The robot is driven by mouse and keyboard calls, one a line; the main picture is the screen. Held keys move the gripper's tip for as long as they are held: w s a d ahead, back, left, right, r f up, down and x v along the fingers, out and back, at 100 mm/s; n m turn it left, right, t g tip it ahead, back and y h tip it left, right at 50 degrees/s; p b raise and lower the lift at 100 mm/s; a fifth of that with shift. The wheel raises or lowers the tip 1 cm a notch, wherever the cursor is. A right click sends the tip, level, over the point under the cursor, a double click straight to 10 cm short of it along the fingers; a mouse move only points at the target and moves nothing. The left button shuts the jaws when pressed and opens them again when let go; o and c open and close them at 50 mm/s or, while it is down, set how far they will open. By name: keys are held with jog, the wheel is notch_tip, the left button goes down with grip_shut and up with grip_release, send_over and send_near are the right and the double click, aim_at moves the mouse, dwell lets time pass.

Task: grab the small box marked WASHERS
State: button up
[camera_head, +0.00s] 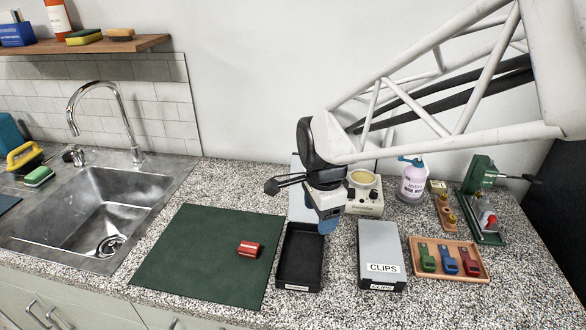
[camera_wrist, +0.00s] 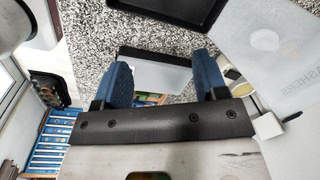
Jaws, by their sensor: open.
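In the head view a pale panel (camera_head: 299,205) shows partly behind my gripper. My gripper (camera_head: 328,226) hangs above the counter behind the black tray, its blue fingers pointing down. In the wrist view my gripper (camera_wrist: 162,62) is open. A small box-like thing (camera_wrist: 160,78) with a light top and black edge shows between its fingers; I see no lettering on it.
An open black tray (camera_head: 287,276) and a grey-lidded box marked CLIPS (camera_head: 379,240) stand in front. A wooden tray (camera_head: 420,271) holds coloured clips at right. A red object (camera_head: 249,249) lies on the green mat (camera_head: 190,255). A dial device (camera_head: 363,195) stands behind my gripper.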

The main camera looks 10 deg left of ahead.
aim_at(249, 246)
jog(key=a+f+m, duration=0.2)
jog(key=a, duration=0.4)
jog(key=a+f+m, duration=0.2)
jog(key=a+f, duration=0.1)
jog(key=a, duration=0.2)
jog(key=w+a+f+m+g, duration=0.1)
jog(key=a+f+m, duration=0.1)
jog(key=a, duration=0.4)
jog(key=shift+w+a+f+m, duration=0.1)
jog(key=shift+a+f+m, duration=0.2)
jog(key=shift+f+m, duration=0.15)
jog(key=shift+f, duration=0.2)
jog(key=shift+f, duration=1.15)
jog(key=shift+d+f, duration=0.1)
jog(key=shift+f, duration=0.05)
jog(key=shift+f, duration=2.45)
